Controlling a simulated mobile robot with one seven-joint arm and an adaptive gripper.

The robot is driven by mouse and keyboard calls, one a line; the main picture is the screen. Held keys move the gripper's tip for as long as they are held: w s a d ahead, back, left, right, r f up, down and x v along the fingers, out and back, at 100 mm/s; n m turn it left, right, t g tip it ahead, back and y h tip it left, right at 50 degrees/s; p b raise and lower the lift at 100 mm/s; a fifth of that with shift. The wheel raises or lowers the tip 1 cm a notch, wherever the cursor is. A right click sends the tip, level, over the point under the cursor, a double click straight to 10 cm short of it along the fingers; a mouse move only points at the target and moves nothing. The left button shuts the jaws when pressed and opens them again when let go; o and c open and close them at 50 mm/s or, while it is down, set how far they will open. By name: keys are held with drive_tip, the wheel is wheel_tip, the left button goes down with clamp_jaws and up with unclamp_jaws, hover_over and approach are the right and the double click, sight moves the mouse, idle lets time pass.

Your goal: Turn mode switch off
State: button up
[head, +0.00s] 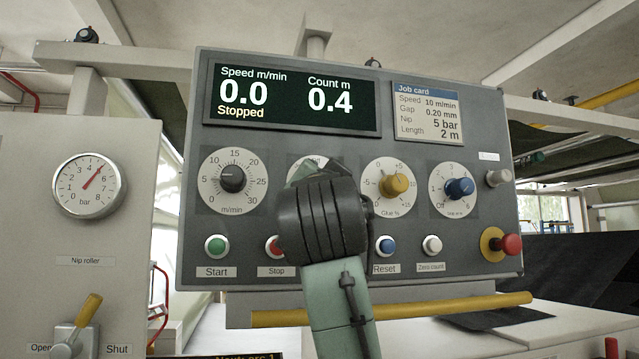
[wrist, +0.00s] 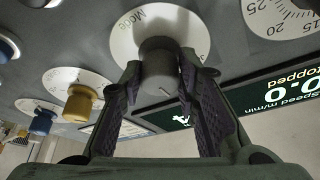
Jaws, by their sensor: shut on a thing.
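The mode switch is a dark grey round knob (wrist: 157,58) on a white dial plate marked "Mode" (wrist: 124,40) in the wrist view. My gripper (wrist: 160,72) is shut on the knob, one finger on each side. In the head view my gripper (head: 318,180) and wrist cover the knob, and only the upper edge of its dial plate (head: 303,164) shows. The knob's pointer and most dial markings are hidden, so I cannot tell its setting. The display (head: 290,100) reads speed 0.0, count 0.4 and "Stopped".
A speed dial (head: 232,178) is left of my gripper. A yellow knob (head: 394,185) and a blue knob (head: 459,188) are to its right. Start (head: 215,246), Stop (head: 275,246), Reset (head: 384,245) and zero-count (head: 432,245) buttons line the panel below. A red emergency button (head: 509,245) juts out at right.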

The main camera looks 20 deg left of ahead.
drive_tip(key=o, duration=1.2)
drive_tip(key=v, duration=1.2)
